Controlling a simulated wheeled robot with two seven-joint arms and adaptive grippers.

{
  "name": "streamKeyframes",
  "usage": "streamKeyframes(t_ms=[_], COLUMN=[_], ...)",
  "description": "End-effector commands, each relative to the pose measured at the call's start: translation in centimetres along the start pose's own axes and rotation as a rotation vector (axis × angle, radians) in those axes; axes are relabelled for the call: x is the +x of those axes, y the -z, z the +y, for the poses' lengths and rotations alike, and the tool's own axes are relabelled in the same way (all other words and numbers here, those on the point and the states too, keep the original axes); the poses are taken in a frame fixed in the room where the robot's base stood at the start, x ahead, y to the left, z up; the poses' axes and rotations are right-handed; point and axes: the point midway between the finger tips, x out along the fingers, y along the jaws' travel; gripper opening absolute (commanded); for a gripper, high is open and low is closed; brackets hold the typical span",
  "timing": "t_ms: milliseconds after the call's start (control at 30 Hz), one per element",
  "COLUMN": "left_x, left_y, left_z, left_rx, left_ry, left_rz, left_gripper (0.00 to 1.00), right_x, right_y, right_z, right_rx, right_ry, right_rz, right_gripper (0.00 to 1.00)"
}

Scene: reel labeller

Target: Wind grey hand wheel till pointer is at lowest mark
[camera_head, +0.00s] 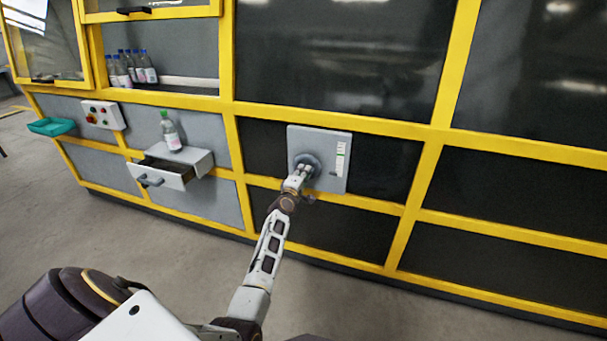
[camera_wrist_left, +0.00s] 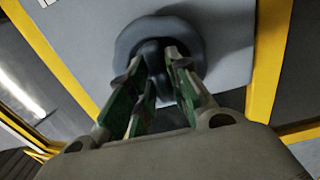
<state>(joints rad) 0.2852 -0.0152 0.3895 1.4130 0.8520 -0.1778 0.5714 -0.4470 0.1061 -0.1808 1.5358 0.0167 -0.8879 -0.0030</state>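The grey hand wheel (camera_head: 307,165) is mounted on a light grey panel (camera_head: 318,140) on the machine front. It shows large in the left wrist view (camera_wrist_left: 190,35). My left gripper (camera_head: 303,172) is at the wheel. In the left wrist view its two fingers (camera_wrist_left: 155,65) sit on either side of a dark grip on the wheel's face and appear to pinch it. A white scale strip (camera_head: 340,160) with a green part is right of the wheel. The pointer is too small to read against the marks. My right gripper is not in view.
Left of the panel are an open drawer (camera_head: 162,174), a bottle (camera_head: 170,131) on the shelf above it, a button box (camera_head: 103,115) and a green tray (camera_head: 51,126). Several bottles (camera_head: 132,68) stand in the upper bay. Yellow frame bars surround the panel; the floor in front is clear.

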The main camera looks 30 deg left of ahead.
Motion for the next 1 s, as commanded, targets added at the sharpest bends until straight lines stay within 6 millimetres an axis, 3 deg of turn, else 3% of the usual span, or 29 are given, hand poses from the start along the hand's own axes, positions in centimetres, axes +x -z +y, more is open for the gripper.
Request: streamKeyframes(t_ms=[100, 567, 1000], left_x=[0.0, 0.0, 0.0], left_y=[0.0, -0.1, 0.0], left_z=[0.0, 0.0, -0.1], left_rx=[0.001, 0.024, 0.31], left_ry=[0.0, 0.0, -0.001], left_rz=[0.0, -0.001, -0.001], left_gripper=[0.38, 0.38, 0.38], right_x=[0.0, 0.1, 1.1], right_y=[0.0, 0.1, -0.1], right_z=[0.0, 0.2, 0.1], right_rx=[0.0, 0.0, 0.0], right_ry=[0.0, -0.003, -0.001], right_rz=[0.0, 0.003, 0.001], right_gripper=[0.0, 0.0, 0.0])
